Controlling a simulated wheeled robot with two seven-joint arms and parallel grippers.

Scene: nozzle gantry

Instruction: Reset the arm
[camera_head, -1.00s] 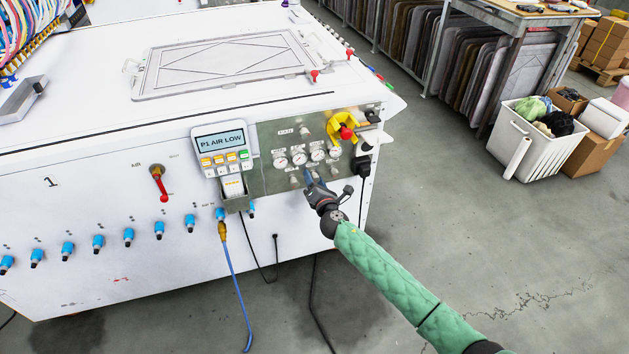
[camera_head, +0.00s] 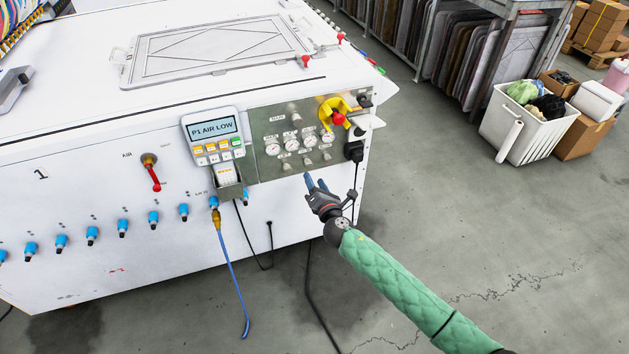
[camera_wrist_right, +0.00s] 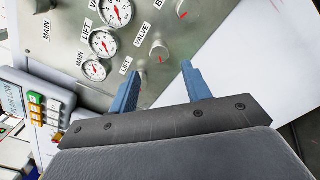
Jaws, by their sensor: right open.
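My right gripper (camera_head: 317,184) is open and empty, with its blue fingers apart, just in front of and below the metal gauge panel (camera_head: 262,131) on the white machine. In the right wrist view, the open fingers (camera_wrist_right: 160,82) point toward the panel's lower edge. Small valve knobs (camera_wrist_right: 159,51) and gauges (camera_wrist_right: 102,42) show beyond them; the fingers look apart from the knobs. A handheld pendant (camera_head: 212,135) reading "P1 AIR LOW" hangs left of the panel. My left gripper is not in view.
A red-handled air lever (camera_head: 152,174) and several blue fittings (camera_head: 92,234) line the machine's front. A yellow guard with a red knob (camera_head: 338,118) sits at the panel's upper right. Open floor lies right of the machine.

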